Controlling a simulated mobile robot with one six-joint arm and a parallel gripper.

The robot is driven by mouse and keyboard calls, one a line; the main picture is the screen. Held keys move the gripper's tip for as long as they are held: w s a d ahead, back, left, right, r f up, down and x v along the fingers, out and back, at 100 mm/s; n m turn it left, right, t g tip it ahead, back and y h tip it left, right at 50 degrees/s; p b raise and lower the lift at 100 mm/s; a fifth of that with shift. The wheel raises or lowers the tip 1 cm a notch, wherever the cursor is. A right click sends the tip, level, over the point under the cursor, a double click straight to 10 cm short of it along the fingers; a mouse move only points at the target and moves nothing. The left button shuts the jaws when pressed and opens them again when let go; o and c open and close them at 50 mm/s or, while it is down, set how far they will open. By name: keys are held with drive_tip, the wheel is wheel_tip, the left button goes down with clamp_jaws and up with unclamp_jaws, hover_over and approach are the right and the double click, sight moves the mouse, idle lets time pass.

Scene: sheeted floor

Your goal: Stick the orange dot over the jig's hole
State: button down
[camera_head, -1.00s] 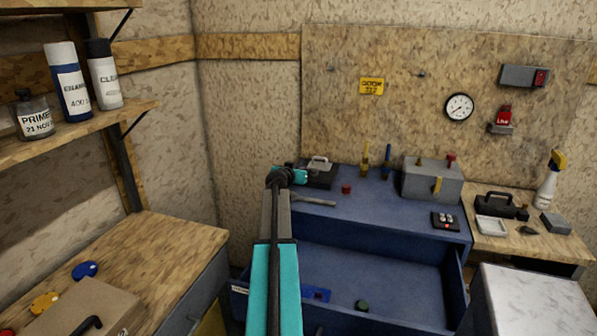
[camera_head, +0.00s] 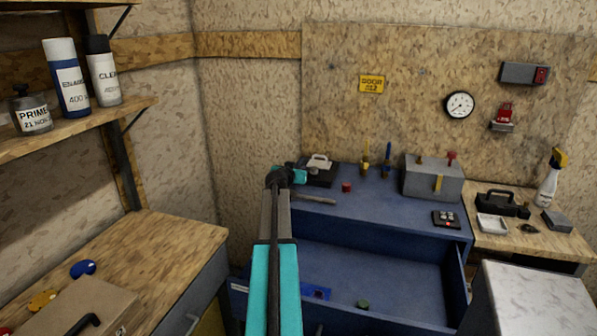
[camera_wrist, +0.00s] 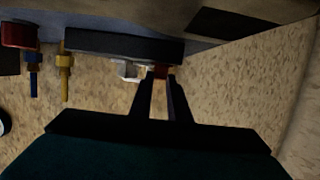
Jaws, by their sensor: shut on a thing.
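My gripper (camera_wrist: 160,78) shows in the wrist view with its two dark fingers close together. A small orange-red piece (camera_wrist: 161,70), which looks like the orange dot, is between the fingertips. A dark block with a pale handle-like part, perhaps the jig (camera_head: 321,175), sits at the back left of the blue bench. It also shows in the wrist view as a long dark block (camera_wrist: 120,45), just beside the fingertips. I cannot tell whether they touch. No hole is visible. In the head view my arm's end is beside the block's left side and my fingers are hidden.
The blue bench (camera_head: 400,212) also holds a red knob-like piece (camera_head: 347,187), yellow and blue upright tools (camera_head: 386,160), a grey box (camera_head: 433,180) and a small button panel (camera_head: 446,219). Its drawer (camera_head: 390,275) is open below. The wall stands close behind.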

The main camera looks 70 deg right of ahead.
drive_tip(key=c, duration=1.6)
unclamp_jaws()
drive_tip(key=shift+b+v, duration=1.25)
drive_tip(key=shift+v, duration=5.7)
drive_tip(key=shift+s, duration=0.15)
